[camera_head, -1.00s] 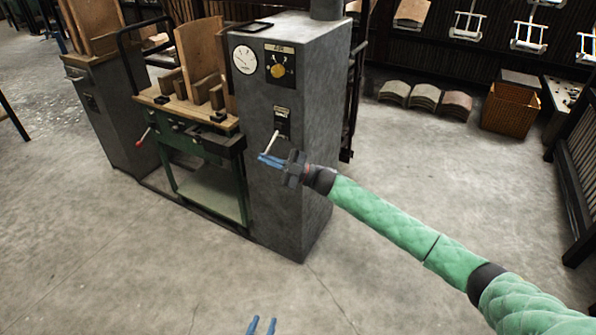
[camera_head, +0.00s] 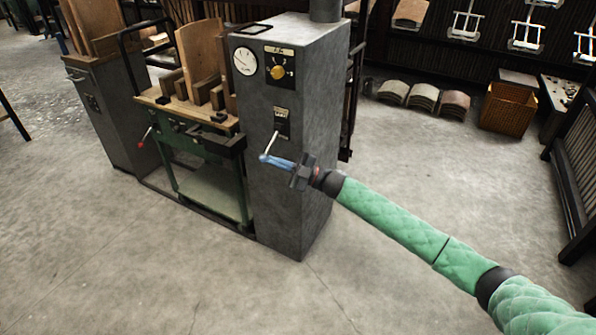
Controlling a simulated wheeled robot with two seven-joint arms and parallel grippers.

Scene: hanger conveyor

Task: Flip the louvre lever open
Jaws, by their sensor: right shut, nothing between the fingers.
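The louvre lever (camera_head: 271,143) is a thin pale handle on the front of the grey metal cabinet (camera_head: 280,215), below a small dark plate (camera_head: 282,122). It slants down and to the left from its pivot. My right gripper (camera_head: 264,158) has blue fingers and is shut. Its fingertips are at the lower end of the lever, touching or very close; I cannot tell which. Nothing shows between the fingers. My left gripper is out of view.
A round gauge (camera_head: 245,61) and a yellow knob (camera_head: 278,72) sit higher on the cabinet. A green workbench (camera_head: 205,150) with wooden forms stands to its left. The floor in front is clear.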

